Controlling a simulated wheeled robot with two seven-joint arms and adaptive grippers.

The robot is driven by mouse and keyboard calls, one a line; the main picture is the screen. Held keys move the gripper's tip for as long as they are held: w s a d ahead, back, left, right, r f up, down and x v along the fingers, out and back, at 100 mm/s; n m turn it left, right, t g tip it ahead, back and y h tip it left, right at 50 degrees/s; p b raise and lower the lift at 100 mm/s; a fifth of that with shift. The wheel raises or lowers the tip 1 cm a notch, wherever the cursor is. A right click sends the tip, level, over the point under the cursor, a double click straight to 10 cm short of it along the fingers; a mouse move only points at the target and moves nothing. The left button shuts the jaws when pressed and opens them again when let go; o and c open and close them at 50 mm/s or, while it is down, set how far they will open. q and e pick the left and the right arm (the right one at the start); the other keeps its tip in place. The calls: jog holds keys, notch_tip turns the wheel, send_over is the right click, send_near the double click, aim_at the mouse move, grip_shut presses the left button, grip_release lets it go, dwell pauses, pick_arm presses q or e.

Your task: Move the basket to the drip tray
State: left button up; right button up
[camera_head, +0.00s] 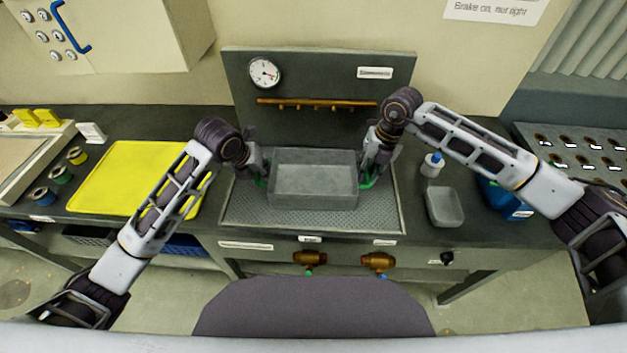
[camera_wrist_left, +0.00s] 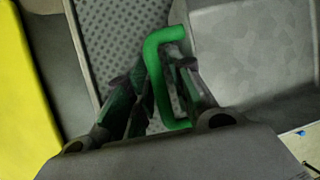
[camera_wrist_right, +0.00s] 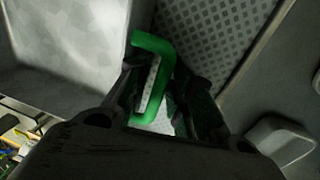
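The grey open basket (camera_head: 313,186) is upright and empty, over the middle of the perforated drip tray (camera_head: 384,217); I cannot tell whether it touches the tray. My left gripper (camera_head: 260,176) is at its left green handle; the left wrist view shows the fingers on either side of the handle (camera_wrist_left: 158,85). My right gripper (camera_head: 369,176) is at the right handle, with fingers on either side of it in the right wrist view (camera_wrist_right: 160,80). Whether the fingers press on the handles is unclear.
A yellow mat (camera_head: 130,172) lies to the left. A small grey dish (camera_head: 445,206) and a white bottle (camera_head: 432,165) stand right of the tray. A dark panel with a gauge (camera_head: 264,73) rises behind, and brass valves (camera_head: 378,262) are below the front edge.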

pick_arm(q)
grip_shut()
pick_arm(e)
grip_shut()
pick_arm(q)
jog(key=shift+r, duration=0.15)
pick_arm(e)
jog(key=shift+r, duration=0.2)
